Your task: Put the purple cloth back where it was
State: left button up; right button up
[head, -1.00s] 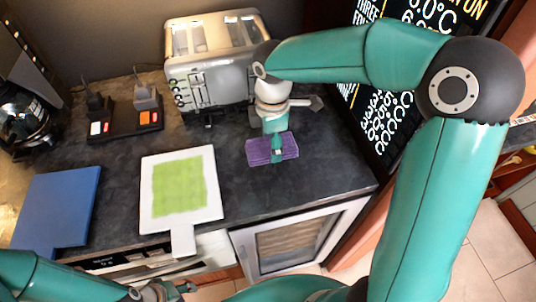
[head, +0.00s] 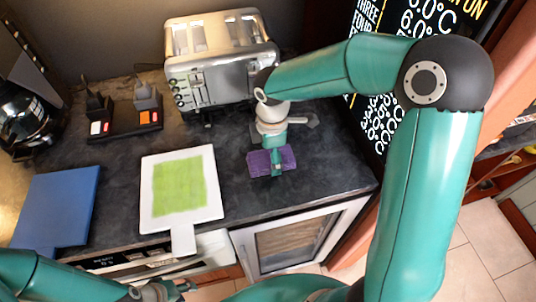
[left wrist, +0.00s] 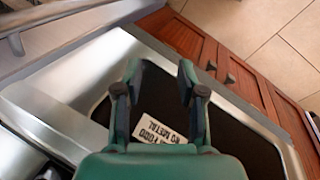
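The purple cloth (head: 259,163) is in the head view, over the right part of the dark countertop, in front of the toaster. My right gripper (head: 277,166) is shut on it from above, with cloth showing on both sides of the fingers. I cannot tell whether the cloth touches the counter. My left gripper (head: 172,291) is low at the bottom edge of the head view. In the left wrist view its fingers (left wrist: 158,78) are apart with nothing between them, above a dark panel with a white label (left wrist: 158,131).
A silver toaster (head: 222,75) stands behind the cloth. A white board with a green centre (head: 205,205) and a blue board (head: 55,205) lie to the left. A black display panel (head: 385,130) rises at the right. The counter (head: 320,160) right of the cloth is bare.

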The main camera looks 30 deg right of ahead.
dwell(0.3)
notch_tip(320, 180, up, 12)
jog(key=shift+r, duration=0.15)
dwell(0.4)
dwell(0.5)
